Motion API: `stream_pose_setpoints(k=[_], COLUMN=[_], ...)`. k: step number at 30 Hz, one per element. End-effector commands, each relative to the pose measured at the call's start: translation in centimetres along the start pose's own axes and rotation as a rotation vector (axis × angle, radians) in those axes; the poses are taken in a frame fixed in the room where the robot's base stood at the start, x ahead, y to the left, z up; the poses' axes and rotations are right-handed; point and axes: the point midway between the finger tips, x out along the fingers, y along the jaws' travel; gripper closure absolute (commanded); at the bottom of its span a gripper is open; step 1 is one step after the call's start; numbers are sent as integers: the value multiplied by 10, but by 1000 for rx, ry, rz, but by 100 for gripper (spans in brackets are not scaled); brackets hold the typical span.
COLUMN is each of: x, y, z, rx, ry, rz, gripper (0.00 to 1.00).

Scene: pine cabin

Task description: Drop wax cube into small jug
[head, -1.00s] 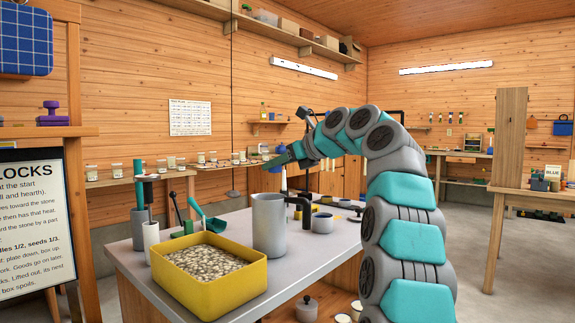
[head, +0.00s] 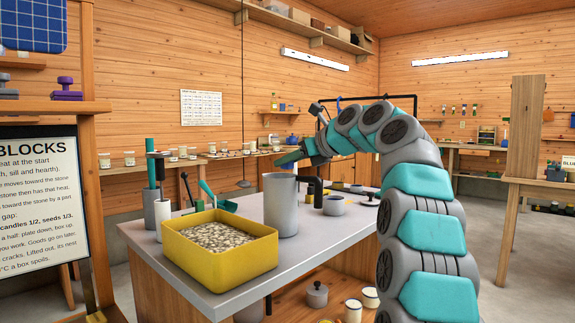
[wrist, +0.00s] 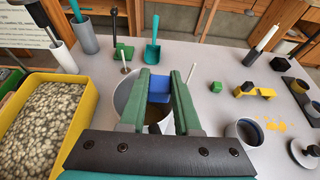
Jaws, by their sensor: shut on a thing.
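My gripper (wrist: 160,78) is shut on a blue cube (wrist: 160,90), which I take to be the wax cube. In the head view my gripper (head: 287,158) is just above the tall grey jug (head: 281,210) with a black handle. The cube cannot be made out there. In the wrist view the jug's pale rim (wrist: 121,97) shows below and around the fingers, with the cube over its mouth. How far the cube is above the rim is hard to tell. The jug stands upright on the grey bench.
A yellow bin (head: 220,262) of pale pellets stands left of the jug. Behind are a teal scoop (wrist: 153,52) and dark upright tools.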

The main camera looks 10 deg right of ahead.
Motion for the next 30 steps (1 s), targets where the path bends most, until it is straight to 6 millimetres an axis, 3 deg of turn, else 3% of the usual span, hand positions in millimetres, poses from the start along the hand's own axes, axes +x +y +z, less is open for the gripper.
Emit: stream_pose_setpoints(k=[9,21,22,30], x=[5,5,5,5], y=[0,2,2,2], z=[-13,-13,-13,-13], rx=[-2,-2,-2,-2], ry=[1,2,2,2], rz=[-1,0,0,0], gripper=[100,100,66,35])
